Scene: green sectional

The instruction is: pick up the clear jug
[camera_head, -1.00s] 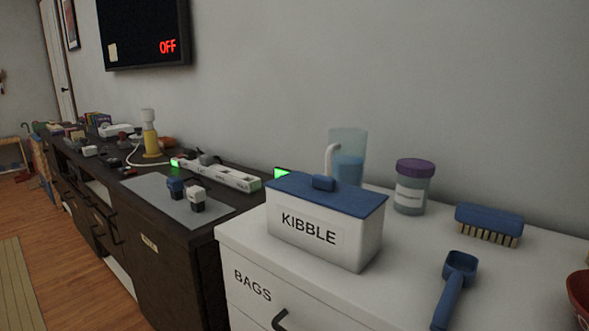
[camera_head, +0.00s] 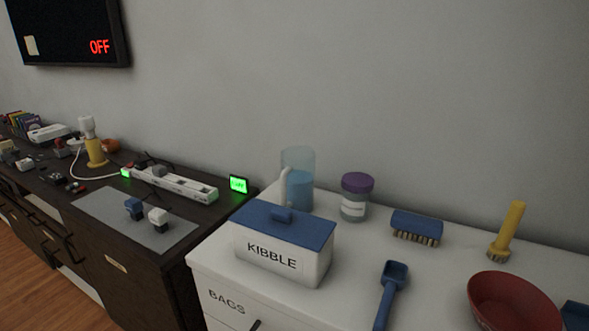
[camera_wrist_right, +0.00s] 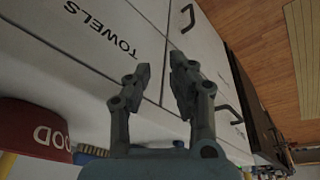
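The clear jug (camera_head: 299,190) stands upright on the white cabinet top, near the wall, with blue liquid in it and a pale handle on its left side. The white kibble box (camera_head: 283,258) with a blue lid stands in front of it and hides its lower left part. My right gripper (camera_wrist_right: 160,72) shows in the right wrist view, open and empty, in front of the white drawer fronts marked TOWELS. It is away from the jug, which is not in that view. My left gripper is in no view.
Right of the jug stand a purple-lidded jar (camera_head: 355,197), a blue brush (camera_head: 416,227), a yellow-handled brush (camera_head: 508,230), a blue scoop (camera_head: 389,292) and a red bowl (camera_head: 513,303). A small green-lit display (camera_head: 239,184) is to its left. A dark cabinet (camera_head: 140,265) adjoins on the left.

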